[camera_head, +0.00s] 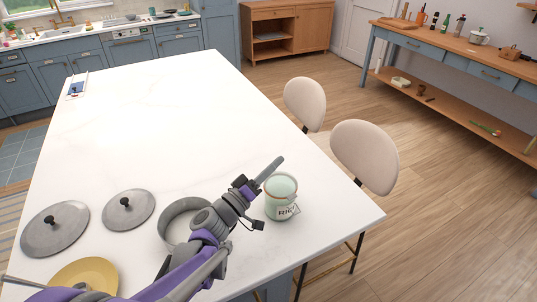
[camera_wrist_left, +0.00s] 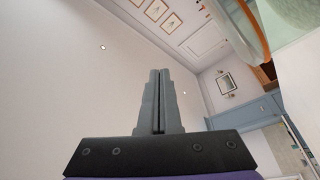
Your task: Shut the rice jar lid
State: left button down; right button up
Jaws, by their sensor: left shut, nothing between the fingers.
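The rice jar (camera_head: 281,207) is pale green with a "RICE" label and stands upright near the right edge of the white counter. Its round pale green top shows a thin orange-brown rim. From the head I cannot tell how far the lid is open. My left gripper (camera_head: 276,166) is shut and empty, at the jar's far left side near the rim. In the left wrist view its closed fingers (camera_wrist_left: 158,100) point up the picture. There, a pale green round part with an orange rim (camera_wrist_left: 249,32) shows at top right, apart from the fingers in the picture. My right gripper is not in view.
Two grey lids with black knobs (camera_head: 58,235) (camera_head: 124,215), a round grey metal pan (camera_head: 168,228) and a yellow plate (camera_head: 78,272) lie left of the jar. Two pale chairs (camera_head: 365,155) (camera_head: 304,100) stand along the right edge. The counter's far part (camera_head: 165,110) is mostly clear.

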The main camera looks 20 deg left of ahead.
aim_at(282, 199)
pick_arm(q)
jog(key=d+f+m+h, duration=0.1)
jog(key=m, duration=0.1)
jog(key=s+d+f+m+h+b, duration=0.1)
jog(key=m, duration=0.1)
jog(key=s+d+f+m+h+b, duration=0.1)
jog(key=f+m, duration=0.1)
jog(key=m, duration=0.1)
jog(key=shift+s+d, duration=0.1)
jog(key=shift+s, duration=0.1)
jog(key=shift+s+d+f+m+g+h+b, duration=0.15)
jog(key=shift+s+d+f+m+h+b, duration=0.1)
jog(key=shift+f+m+b, duration=0.35)
jog(key=shift+s+d+f+m+g+h+b, duration=0.15)
jog(key=shift+d+f+m+b, duration=0.15)
jog(key=shift+f+m, duration=0.35)
notch_tip(282, 199, up, 10)
jog(key=p, duration=0.2)
jog(key=shift+f, duration=0.1)
